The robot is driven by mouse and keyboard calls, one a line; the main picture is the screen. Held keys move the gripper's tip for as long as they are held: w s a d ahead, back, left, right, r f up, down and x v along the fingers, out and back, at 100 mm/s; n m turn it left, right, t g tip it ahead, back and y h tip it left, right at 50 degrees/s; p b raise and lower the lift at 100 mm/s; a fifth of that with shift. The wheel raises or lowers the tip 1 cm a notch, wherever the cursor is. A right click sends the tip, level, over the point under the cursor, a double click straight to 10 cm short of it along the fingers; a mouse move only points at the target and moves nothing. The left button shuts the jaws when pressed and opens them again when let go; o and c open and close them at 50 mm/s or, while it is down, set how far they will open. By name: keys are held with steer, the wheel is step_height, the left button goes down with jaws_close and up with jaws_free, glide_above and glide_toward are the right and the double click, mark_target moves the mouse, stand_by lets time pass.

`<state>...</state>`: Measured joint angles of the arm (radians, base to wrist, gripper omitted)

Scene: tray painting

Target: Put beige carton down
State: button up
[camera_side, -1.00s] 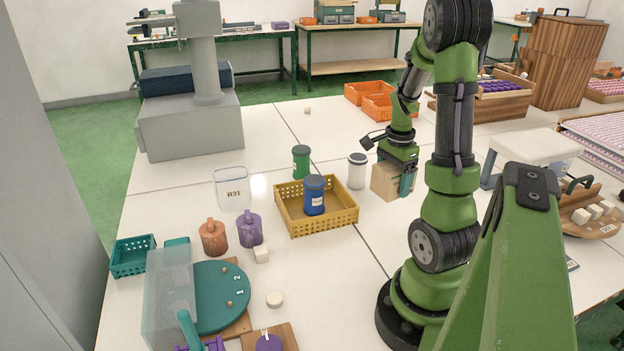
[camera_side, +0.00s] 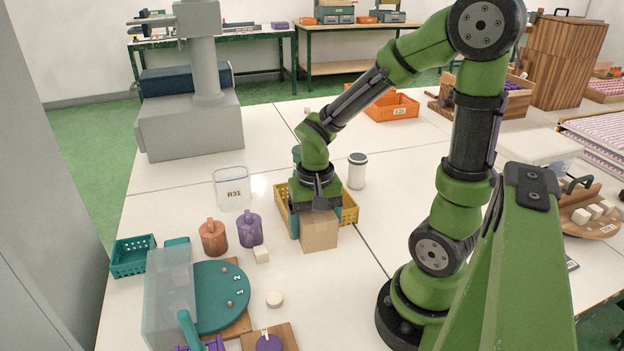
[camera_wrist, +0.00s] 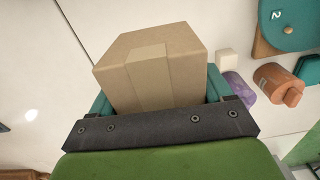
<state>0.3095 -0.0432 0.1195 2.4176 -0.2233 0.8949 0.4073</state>
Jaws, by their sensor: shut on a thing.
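The beige carton (camera_side: 319,231) is a plain cardboard box with a tape strip. My gripper (camera_side: 315,215) is shut on it, with a teal finger at its left side in the side view. In the wrist view the carton (camera_wrist: 152,65) sits between the two teal fingers of my gripper (camera_wrist: 158,100). In the side view the carton hangs in front of the yellow basket (camera_side: 349,213); I cannot tell how high it is above the white table. My arm hides most of the basket and the blue jar seen in it earlier.
A white jar (camera_side: 357,172) stands behind right of the basket. An orange mug (camera_side: 213,238), a purple mug (camera_side: 249,230) and a white cube (camera_side: 262,254) stand to the left. A clear bin (camera_side: 231,188) is behind them. The table (camera_side: 335,300) is clear in front of the carton.

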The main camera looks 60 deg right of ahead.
mark_target(315, 265)
steer(key=shift+f, duration=0.25)
steer(key=shift+n, duration=0.3)
steer(key=shift+f, duration=3.85)
steer(key=shift+f, duration=0.15)
steer(key=o, duration=1.6)
step_height(315, 265, up, 12)
steer(key=shift+r, duration=0.15)
steer(key=a+r+n+t, duration=0.1)
steer(key=a+r+t, duration=0.1)
steer(key=r, duration=0.1)
steer(key=a+r+n+t+y, duration=0.1)
steer(key=a+r+n+t, duration=0.1)
steer(key=a+r, duration=0.1)
steer(key=s+a+r+n+t+y, duration=0.1)
steer(key=a+r+n+t, duration=0.1)
steer(key=r, duration=0.3)
steer(key=shift+a+r+t, duration=0.2)
steer(key=shift+a+t, duration=0.25)
steer(key=shift+t, duration=0.15)
